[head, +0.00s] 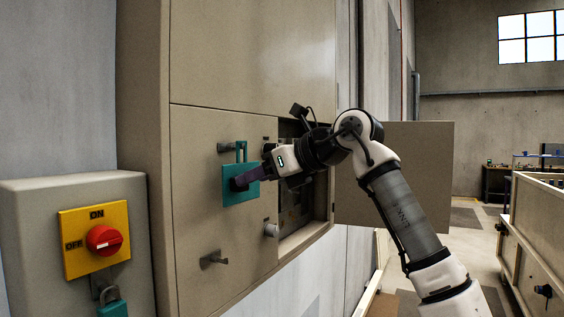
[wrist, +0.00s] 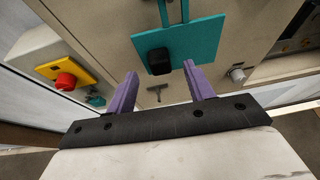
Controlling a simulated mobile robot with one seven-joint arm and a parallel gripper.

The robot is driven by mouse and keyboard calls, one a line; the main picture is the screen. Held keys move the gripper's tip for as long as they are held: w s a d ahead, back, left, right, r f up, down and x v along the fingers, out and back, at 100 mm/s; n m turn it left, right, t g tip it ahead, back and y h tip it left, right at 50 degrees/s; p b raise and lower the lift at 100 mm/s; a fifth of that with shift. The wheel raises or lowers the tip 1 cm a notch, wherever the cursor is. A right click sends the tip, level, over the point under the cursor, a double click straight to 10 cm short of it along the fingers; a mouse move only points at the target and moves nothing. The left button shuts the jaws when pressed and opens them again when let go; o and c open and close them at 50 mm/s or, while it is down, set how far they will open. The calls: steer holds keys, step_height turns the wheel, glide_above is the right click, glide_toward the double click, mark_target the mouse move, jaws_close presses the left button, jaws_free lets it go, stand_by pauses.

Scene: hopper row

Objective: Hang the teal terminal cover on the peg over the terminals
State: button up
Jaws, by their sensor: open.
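The teal terminal cover (head: 232,198) is a flat plate with a narrow loop on top and a black block-shaped handle (wrist: 158,62). It is upright against the beige cabinet front, its loop at a metal peg (head: 227,147); it appears to hang there, but the exact contact is too small to tell. It also shows in the wrist view (wrist: 203,40). My gripper (head: 240,183) is in front of the cover. In the wrist view its purple fingers (wrist: 160,78) are spread apart, below and either side of the handle, holding nothing. No terminals are clearly visible behind the cover.
A second peg (head: 214,259) sticks out lower on the cabinet. Right of the cover is a dark opening (head: 297,205) with an open door (head: 410,170). A yellow and red switch (head: 97,238) with a teal padlock (head: 113,306) is at left.

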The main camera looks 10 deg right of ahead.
steer(key=x, duration=0.3)
steer(key=shift+a, duration=0.1)
jaws_close()
stand_by(0.5)
